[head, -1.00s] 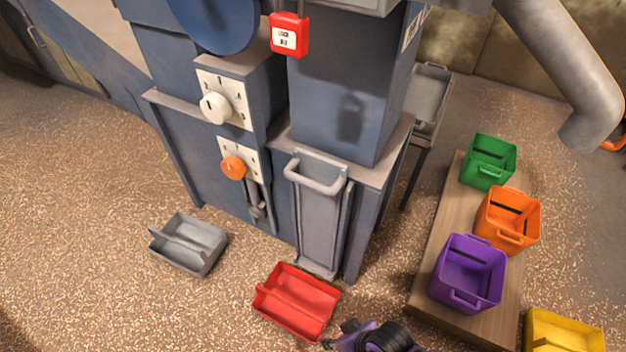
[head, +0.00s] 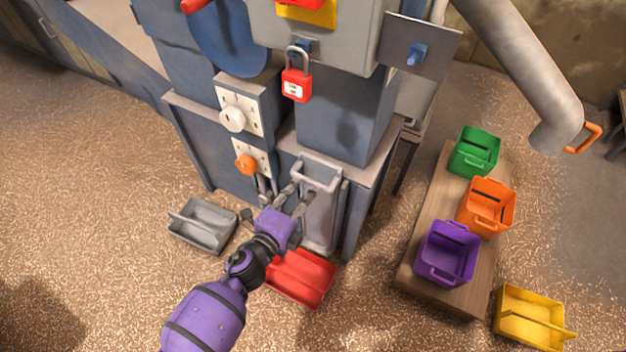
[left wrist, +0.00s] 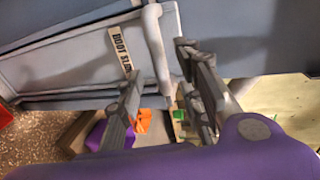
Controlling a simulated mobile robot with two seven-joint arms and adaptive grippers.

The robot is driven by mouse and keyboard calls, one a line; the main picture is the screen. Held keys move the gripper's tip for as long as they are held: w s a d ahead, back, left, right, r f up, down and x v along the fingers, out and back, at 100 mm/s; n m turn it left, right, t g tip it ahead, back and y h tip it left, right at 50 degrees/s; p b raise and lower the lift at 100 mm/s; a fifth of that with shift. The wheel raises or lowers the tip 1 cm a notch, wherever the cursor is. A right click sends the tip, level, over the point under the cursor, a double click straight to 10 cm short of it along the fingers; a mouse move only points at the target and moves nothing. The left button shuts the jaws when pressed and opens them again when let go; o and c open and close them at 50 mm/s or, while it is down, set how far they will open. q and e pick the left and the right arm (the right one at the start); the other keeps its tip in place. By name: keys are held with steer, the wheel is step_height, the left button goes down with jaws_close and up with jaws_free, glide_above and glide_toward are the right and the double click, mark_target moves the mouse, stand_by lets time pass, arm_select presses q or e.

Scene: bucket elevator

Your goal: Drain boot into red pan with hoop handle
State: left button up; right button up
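The boot slide (head: 319,215) is a grey upright plate with a hoop handle (head: 318,184) at its top, low on the blue elevator housing. In the left wrist view the slide (left wrist: 85,65) carries a partly hidden "BOOT SLI..." label. The red pan (head: 312,283) lies on the floor below the slide, partly hidden by my left arm. My left gripper (head: 298,186) is open at the handle's left side. In the left wrist view the handle bar (left wrist: 157,45) shows between the spread fingers (left wrist: 160,85); contact cannot be told. My right gripper is not in view.
A grey pan (head: 202,226) lies on the floor to the left. Green (head: 474,152), orange (head: 486,208) and purple (head: 447,252) bins stand on a wooden board (head: 425,255), with a yellow bin (head: 530,318) beside it. A red padlock (head: 296,87) hangs above.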

mark_target(313, 183)
arm_select(q)
steer(key=x, duration=0.6)
steer(key=shift+b, duration=0.35)
steer(key=shift+c, duration=0.6)
jaws_close()
